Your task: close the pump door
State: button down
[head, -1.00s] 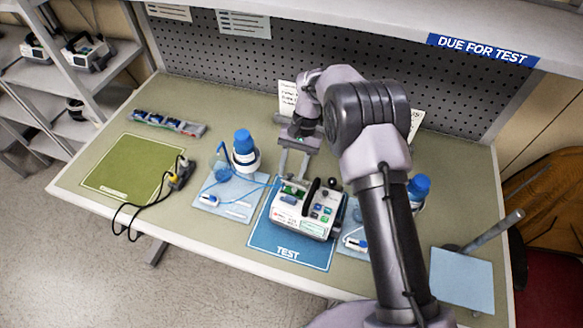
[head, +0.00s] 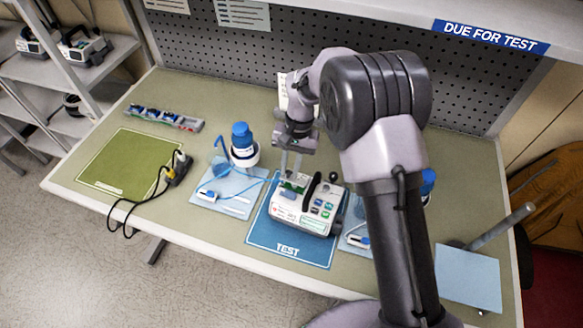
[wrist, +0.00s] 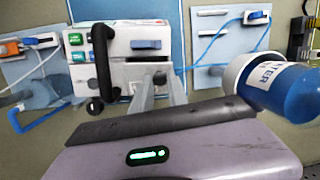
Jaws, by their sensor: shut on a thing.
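The infusion pump (head: 302,218) sits on the blue TEST mat (head: 290,247). It has a white body, a black carrying handle and colored buttons, and it also shows in the wrist view (wrist: 78,68). Its door (head: 295,182) is at the pump's back left, left of the handle, with a green part showing; it is not flush with the body. My gripper (head: 291,171) reaches down to the door from behind. In the wrist view my gripper (wrist: 156,80) has its fingers close together on the door's edge. The exact grip point is small and partly hidden by the fingers.
Another blue-capped bottle (head: 427,181) is partly behind my arm. A green mat (head: 128,165) is bare at the left.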

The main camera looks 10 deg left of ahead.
aim_at(287, 179)
jog(key=t+b, duration=0.1)
jog(key=b, duration=0.1)
jog(key=s+f+t+b, duration=0.1)
jog(key=b, duration=0.1)
jog(key=f+t+b, duration=0.1)
jog(key=b, duration=0.2)
jog(key=shift+s+a+t+h, duration=0.25)
jog(key=shift+s+t+h, duration=0.05)
jog(key=shift+s+h, duration=0.1)
jog(key=t+b, duration=0.1)
jog(key=b, duration=0.2)
jog(key=shift+s+f, duration=0.2)
jog(key=shift+s+t+b, duration=0.1)
jog(key=shift+t+b, duration=0.3)
jog(key=shift+b, duration=0.1)
jog(key=shift+r, duration=0.1)
jog(key=c, duration=1.3)
grip_release()
jog(key=p+v, duration=0.5)
jog(key=v, duration=1.2)
jog(key=shift+s+a+r, duration=0.2)
jog(key=shift+a, duration=0.15)
